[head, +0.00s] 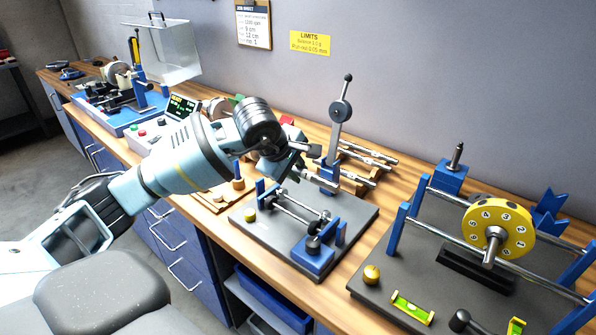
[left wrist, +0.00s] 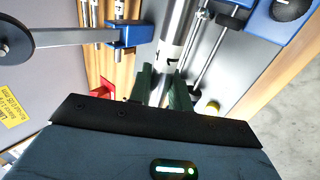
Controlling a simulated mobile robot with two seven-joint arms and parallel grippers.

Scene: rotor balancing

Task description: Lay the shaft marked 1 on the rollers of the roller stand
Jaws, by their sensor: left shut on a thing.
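My left gripper (head: 294,165) is shut on a steel shaft (head: 318,178), above the back part of the roller stand (head: 348,226). The stand has a dark plate, blue supports and thin steel rollers (head: 301,212). In the left wrist view the dark green fingers (left wrist: 165,88) are around the shaft (left wrist: 180,30). The rollers (left wrist: 212,50) run beside it there, and the shaft looks apart from them. A small mark on the shaft is too small to read. My right gripper is not in view.
A dial gauge on a post (head: 340,111) stands close behind the shaft. Other shafts (head: 370,157) lie on a rack at the back. To the right, a yellow numbered disc (head: 499,215) sits on a larger stand with rails. A tester with a screen (head: 180,108) is at left.

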